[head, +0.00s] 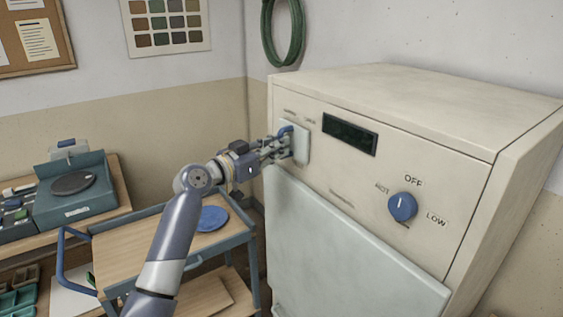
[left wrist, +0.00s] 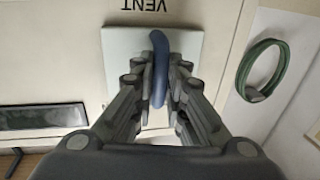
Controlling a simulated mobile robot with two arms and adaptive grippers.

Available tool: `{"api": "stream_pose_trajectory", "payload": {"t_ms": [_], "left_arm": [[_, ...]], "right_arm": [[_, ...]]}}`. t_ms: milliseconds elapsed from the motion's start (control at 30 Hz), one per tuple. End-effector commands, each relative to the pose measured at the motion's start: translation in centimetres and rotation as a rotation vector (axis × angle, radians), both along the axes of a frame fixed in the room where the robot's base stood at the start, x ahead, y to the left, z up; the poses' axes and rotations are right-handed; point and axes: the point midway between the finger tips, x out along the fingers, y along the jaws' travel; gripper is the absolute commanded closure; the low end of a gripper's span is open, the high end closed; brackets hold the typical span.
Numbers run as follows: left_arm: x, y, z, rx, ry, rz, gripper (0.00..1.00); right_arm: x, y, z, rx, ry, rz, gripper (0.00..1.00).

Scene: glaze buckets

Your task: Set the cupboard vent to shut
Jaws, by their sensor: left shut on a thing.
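The cupboard (head: 455,165) is a large cream cabinet at the right of the head view. Its vent control is a pale square plate (head: 302,146) with a blue lever (head: 285,129), at the upper left of the front. My left gripper (head: 284,146) is at the plate, its fingers closed around the lever. In the left wrist view the blue lever (left wrist: 159,60) stands between the fingertips (left wrist: 160,82), and the word VENT appears upside down above the plate (left wrist: 121,48). The small labels by the plate are too blurred in the head view to tell the lever's setting. My right gripper is not in view.
The front also has a dark display (head: 350,134), a blue knob (head: 402,206) marked OFF, LOW and HOT, and a pale door panel (head: 345,255) below. A trolley (head: 150,220) with a blue disc (head: 212,218) stands left of the cupboard. A green coil (head: 283,50) hangs behind.

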Motion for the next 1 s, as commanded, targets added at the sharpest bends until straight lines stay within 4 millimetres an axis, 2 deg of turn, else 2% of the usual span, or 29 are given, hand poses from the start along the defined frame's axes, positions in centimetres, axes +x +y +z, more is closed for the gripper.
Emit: {"api": "stream_pose_trajectory", "payload": {"t_ms": [67,433,467,500,533,767,867,1000], "left_arm": [[0.22,0.17,-0.28,0.001,0.001,0.001,1.00],[0.39,0.45,0.08,-0.001,-0.001,0.006,1.00],[0.40,0.46,0.10,0.000,-0.001,0.006,0.81],[0.40,0.47,0.11,-0.001,-0.002,0.007,0.72],[0.39,0.47,0.12,-0.001,-0.001,0.006,0.67],[0.33,0.32,0.01,-0.001,0.001,0.003,0.67],[0.28,0.33,-0.02,-0.001,0.001,0.002,0.67],[-0.17,0.86,-0.12,-0.001,0.002,0.003,0.67]], "right_arm": [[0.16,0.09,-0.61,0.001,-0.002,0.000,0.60],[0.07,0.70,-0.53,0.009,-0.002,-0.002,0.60],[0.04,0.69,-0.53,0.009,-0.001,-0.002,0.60],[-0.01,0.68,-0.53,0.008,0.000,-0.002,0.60],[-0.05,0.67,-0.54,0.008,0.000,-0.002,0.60],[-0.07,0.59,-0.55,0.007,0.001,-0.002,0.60],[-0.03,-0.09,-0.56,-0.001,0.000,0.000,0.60],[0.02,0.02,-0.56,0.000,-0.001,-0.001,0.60]]}}
